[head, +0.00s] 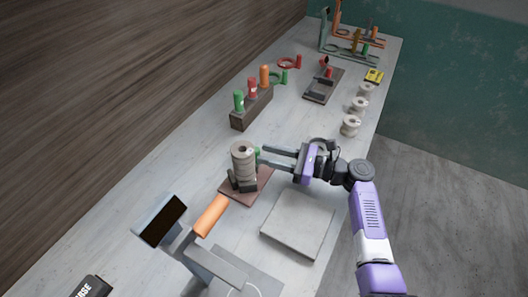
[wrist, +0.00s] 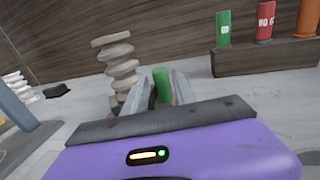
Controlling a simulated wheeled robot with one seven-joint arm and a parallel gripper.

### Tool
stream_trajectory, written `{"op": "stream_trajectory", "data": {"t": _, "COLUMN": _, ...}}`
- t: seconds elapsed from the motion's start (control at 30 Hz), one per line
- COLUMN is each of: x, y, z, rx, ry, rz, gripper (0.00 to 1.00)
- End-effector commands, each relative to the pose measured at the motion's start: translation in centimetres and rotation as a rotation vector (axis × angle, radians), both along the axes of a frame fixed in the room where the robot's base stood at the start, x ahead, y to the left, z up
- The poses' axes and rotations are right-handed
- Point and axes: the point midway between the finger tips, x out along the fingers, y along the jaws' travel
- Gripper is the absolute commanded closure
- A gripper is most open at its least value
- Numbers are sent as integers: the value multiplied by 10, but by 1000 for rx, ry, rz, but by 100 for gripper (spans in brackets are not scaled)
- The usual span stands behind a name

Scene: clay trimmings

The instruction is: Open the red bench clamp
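A clamp with a reddish-brown base plate (head: 262,177) stands on the bench, with dark jaws around a stack of pale discs (head: 243,158), which also shows in the wrist view (wrist: 113,55). Its green upright handle (head: 257,154) is beside the stack, mostly hidden by my gripper in the head view. My gripper (head: 261,157) is open, its fingers reaching left toward it. In the wrist view the green handle (wrist: 161,84) stands between the fingers, contact unclear. A farther clamp on a dark grey plate (head: 318,90) has a red handle (head: 329,72).
A dark block (head: 251,112) holds green, red and orange handles behind the near clamp. A pale grey slab (head: 298,224) lies in front. A stand with an orange handle (head: 211,215) is at the near left. Spools (head: 350,125) line the right edge.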

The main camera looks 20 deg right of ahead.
Motion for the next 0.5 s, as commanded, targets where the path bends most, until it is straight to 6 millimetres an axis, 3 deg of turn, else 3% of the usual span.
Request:
{"op": "stream_trajectory", "data": {"t": 0.2, "x": 11, "y": 11, "z": 0, "rx": -1, "ry": -1, "rz": 0, "gripper": 68}}
{"op": "stream_trajectory", "data": {"t": 0.47, "x": 11, "y": 12, "z": 0, "rx": 0, "ry": 0, "rz": 0, "gripper": 68}}
{"op": "stream_trajectory", "data": {"t": 0.5, "x": 11, "y": 12, "z": 0, "rx": 0, "ry": 0, "rz": 0, "gripper": 76}}
